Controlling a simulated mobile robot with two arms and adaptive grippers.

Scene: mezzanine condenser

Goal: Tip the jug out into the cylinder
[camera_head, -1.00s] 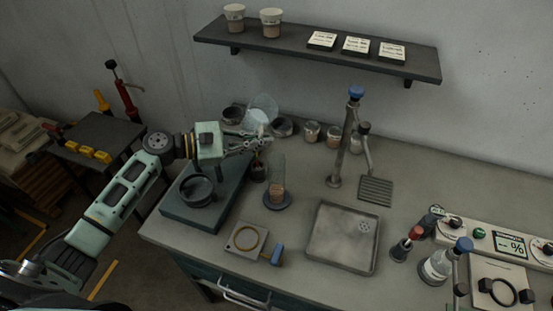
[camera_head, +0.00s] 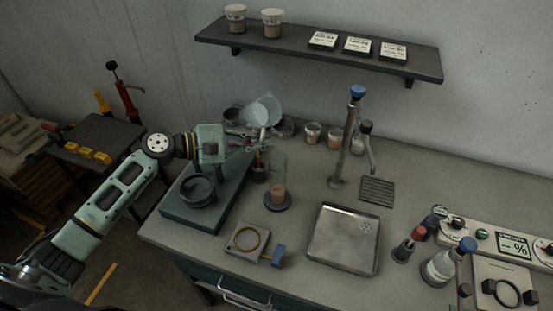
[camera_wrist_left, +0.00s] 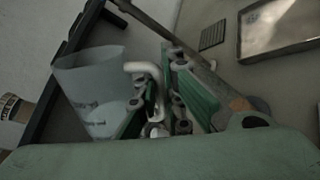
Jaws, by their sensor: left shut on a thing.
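My left gripper (camera_head: 254,143) is shut on the handle of a clear jug (camera_head: 264,110). The jug is held tilted in the air above the back of the bench. In the left wrist view the jug (camera_wrist_left: 90,85) is at the left, with its pale handle between the fingers (camera_wrist_left: 160,100). The clear cylinder (camera_head: 278,170) stands upright on a dark round base, with brownish material low inside. It is in front of and a little right of the gripper, apart from the jug. I cannot tell what the jug holds. My right gripper is not in view.
A dark block with a round pan (camera_head: 198,190) lies left of the cylinder. A tap (camera_head: 347,140) stands to the right, behind a metal tray (camera_head: 344,238). Small jars (camera_head: 312,132) line the back. A shelf (camera_head: 320,50) hangs above. A ring plate (camera_head: 246,239) lies in front.

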